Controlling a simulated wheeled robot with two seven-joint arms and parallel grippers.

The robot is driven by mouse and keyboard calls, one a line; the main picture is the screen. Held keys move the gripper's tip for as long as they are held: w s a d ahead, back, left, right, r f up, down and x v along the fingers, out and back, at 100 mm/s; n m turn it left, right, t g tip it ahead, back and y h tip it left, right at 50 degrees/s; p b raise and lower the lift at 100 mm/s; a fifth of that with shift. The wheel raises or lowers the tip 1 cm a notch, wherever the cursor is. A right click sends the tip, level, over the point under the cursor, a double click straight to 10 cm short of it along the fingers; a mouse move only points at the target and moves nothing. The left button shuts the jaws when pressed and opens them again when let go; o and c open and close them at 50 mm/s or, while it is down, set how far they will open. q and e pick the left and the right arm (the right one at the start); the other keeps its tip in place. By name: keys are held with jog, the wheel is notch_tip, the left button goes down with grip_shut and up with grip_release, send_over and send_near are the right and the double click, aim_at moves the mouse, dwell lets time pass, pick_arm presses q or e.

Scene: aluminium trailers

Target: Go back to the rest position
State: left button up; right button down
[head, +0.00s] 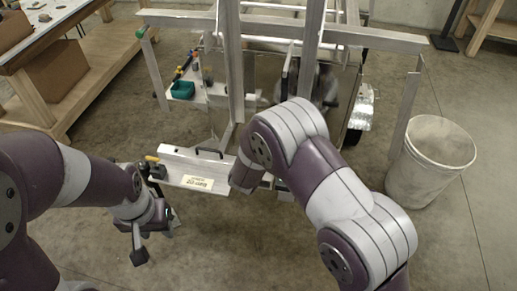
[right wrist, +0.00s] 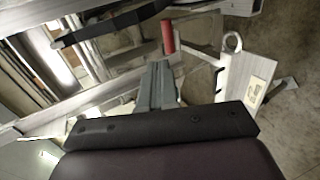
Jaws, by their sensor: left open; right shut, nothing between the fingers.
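My left gripper (head: 153,243) hangs low at the left of the head view, open and empty over the concrete floor. It is just left of the aluminium trailer's labelled front piece (head: 196,183). My right arm reaches forward across the middle of the head view, and its gripper is hidden behind the arm there. In the right wrist view my right gripper (right wrist: 158,85) is shut with nothing between its fingers. It points toward the trailer frame, near a red cylindrical part (right wrist: 167,37) and a metal ring (right wrist: 233,42). Whether it touches the frame I cannot tell.
The aluminium trailer frame (head: 180,18) stands close ahead, with uprights near my right arm. A grey-white bin (head: 430,160) stands at the right. A wooden workbench (head: 95,85) is at the upper left. A teal container (head: 182,90) sits on the trailer's left side. Floor shows free at lower centre.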

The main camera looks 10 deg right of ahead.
jog(key=s+a+f+m+g+y, duration=0.1)
jog(key=s+a+m+g+y, duration=0.2)
jog(key=s, duration=0.4)
jog(key=s+a+f+m+g+y, duration=0.1)
jog(key=s+f+m+g+y, duration=0.1)
jog(key=s+m+g, duration=0.45)
jog(key=s+d+r+m, duration=0.2)
jog(key=s+d+r, duration=0.2)
jog(key=s+d, duration=0.2)
jog(key=s+d+r+m+h, duration=0.1)
jog(key=s+d+r+m, duration=0.1)
jog(key=s+d+r, duration=0.3)
jog(key=s+d+g, duration=0.1)
jog(key=s+d, duration=0.1)
jog(key=d, duration=0.2)
jog(key=shift+s+r+m, duration=0.25)
jog(key=shift+m, duration=0.1)
jog(key=shift+s, duration=0.1)
